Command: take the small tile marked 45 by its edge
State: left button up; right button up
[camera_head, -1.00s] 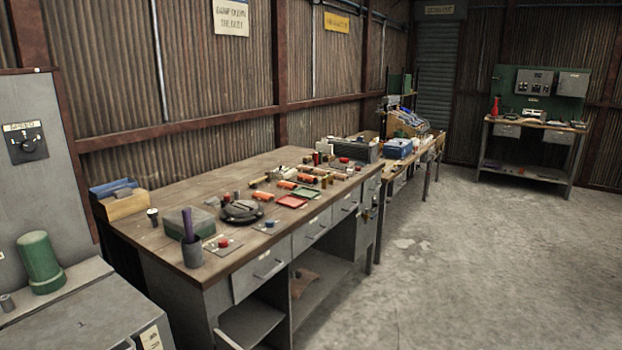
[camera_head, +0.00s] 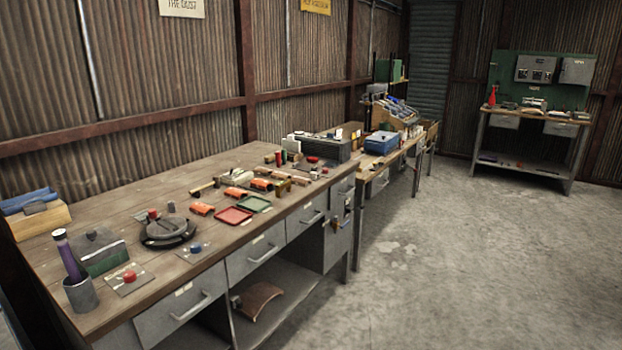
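I cannot make out a tile marked 45; no number that small is readable from here. The wooden workbench (camera_head: 130,205) carries many small items. Among them are a red tray (camera_head: 233,215), a green tray (camera_head: 254,203), several orange cylinders such as one near the middle (camera_head: 201,209), and a dark round device (camera_head: 167,231). Neither of my grippers shows in the view.
A grey cup with a purple-handled tool (camera_head: 80,291) stands at the bench's near corner. Open concrete floor (camera_head: 450,270) is at the right.

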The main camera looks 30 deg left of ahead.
aim_at(258, 183)
jog(key=i+l+u, duration=0.15)
jog(key=i, duration=0.3)
jog(key=i+u, duration=0.15)
jog(key=i, duration=0.25)
